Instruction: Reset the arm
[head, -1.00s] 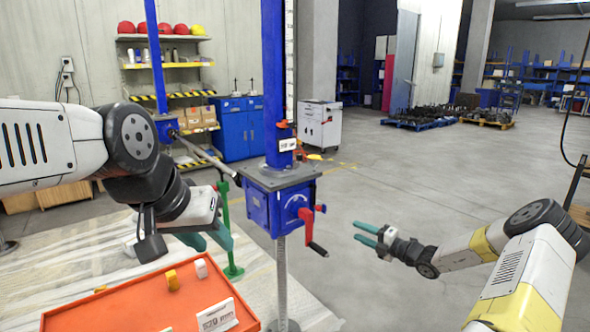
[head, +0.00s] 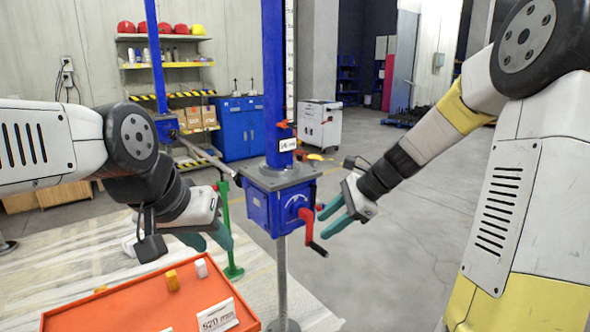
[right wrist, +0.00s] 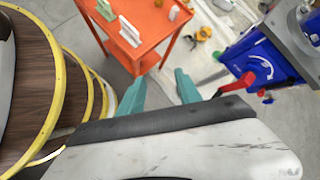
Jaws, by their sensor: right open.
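The blue screw jack housing (head: 262,207) sits on an upright screw, under a blue post (head: 275,80) with a scale. Its red crank (head: 306,226) hangs down on the right side, with a dark handle at its lower end. My right gripper (head: 322,225) is open and empty, just right of the crank. In the right wrist view, my right gripper (right wrist: 158,78) has nothing between its fingers, and the red crank (right wrist: 238,85) lies right of them. My left gripper (head: 217,247) is open left of the jack, in front of a green stand.
An orange tray table (head: 130,305) at the front left bears small blocks and a card reading 520 mm. A green stand (head: 226,225) is left of the jack. Shelves and a blue cabinet (head: 236,128) stand behind. Open floor (head: 400,250) lies to the right.

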